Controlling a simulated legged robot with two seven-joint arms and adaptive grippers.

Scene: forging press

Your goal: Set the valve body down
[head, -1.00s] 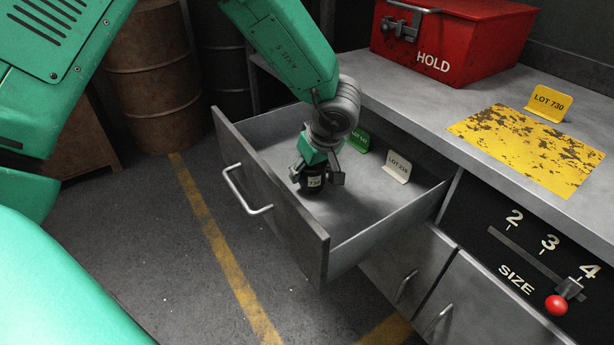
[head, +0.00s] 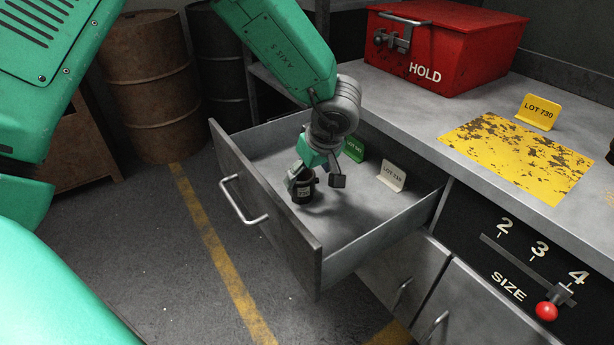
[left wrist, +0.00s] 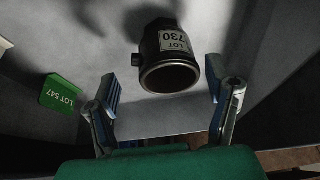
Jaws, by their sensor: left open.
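The valve body (head: 303,188) is a small black cylinder with a white label, standing in the open drawer near its front panel. In the left wrist view the valve body (left wrist: 169,62) shows an open round end and a label reading LOT 730. My left gripper (head: 315,182) is open above and beside it, fingers apart. In the left wrist view the fingers of my left gripper (left wrist: 166,98) stand on either side with a gap to the valve body. My right gripper is not in view.
The drawer (head: 322,262) holds a green LOT 547 tag (head: 354,149) and a white tag (head: 392,176). On the bench are a red HOLD box (head: 450,45), a worn yellow patch (head: 518,155) and a yellow LOT 730 sign (head: 537,112). A size slider with a red knob (head: 546,311) is at right.

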